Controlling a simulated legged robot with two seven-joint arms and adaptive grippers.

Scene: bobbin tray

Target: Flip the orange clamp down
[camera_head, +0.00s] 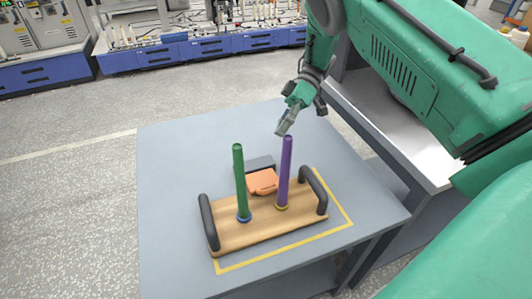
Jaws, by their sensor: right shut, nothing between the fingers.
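The orange clamp (262,181) sits on the wooden tray (268,228), between a green bobbin (240,180) and a purple bobbin (285,172), with a dark grey block (261,162) behind it. The green bobbin partly covers the clamp's left side. I cannot tell the clamp's exact tilt. My right gripper (282,131) is shut and empty. It shows just above the top of the purple bobbin, pointing down and left; I cannot tell whether it touches it. My left gripper is not in view.
The tray has black handles at its left (208,222) and right (314,190) ends. Yellow tape (285,253) marks the blue-grey table (165,200) around it. The table's left part is clear. A grey bench (375,120) stands at the right, below my right arm.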

